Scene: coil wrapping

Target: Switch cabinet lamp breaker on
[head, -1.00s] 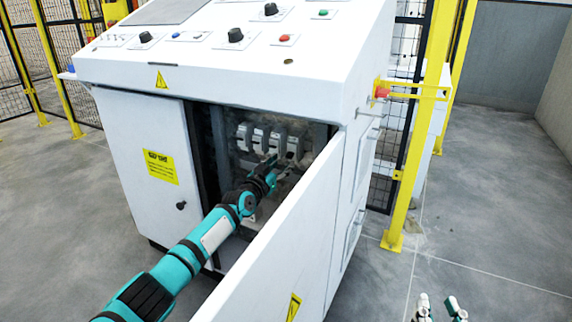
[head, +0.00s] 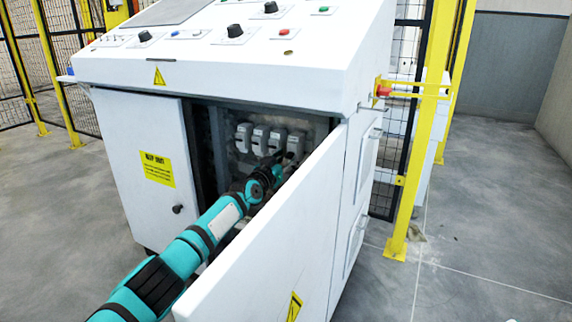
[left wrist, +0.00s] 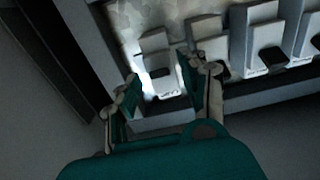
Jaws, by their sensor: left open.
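The cabinet (head: 136,130) stands open, with a row of pale breakers (head: 261,138) inside, upper middle. My left arm reaches in past the open door. My left gripper (head: 282,160) is just below the right end of the row, partly hidden by the door edge. In the left wrist view, my left gripper (left wrist: 168,98) is open, its fingers on either side of the end breaker (left wrist: 158,62) at the left of the row. I cannot tell whether they touch it. I cannot tell which breaker is the lamp one or how its lever stands.
The open white door (head: 275,235) stands close along the right of my left arm. A sloped control panel (head: 225,55) with knobs and buttons overhangs the opening. A yellow post (head: 418,150) stands to the right. The floor at right is clear.

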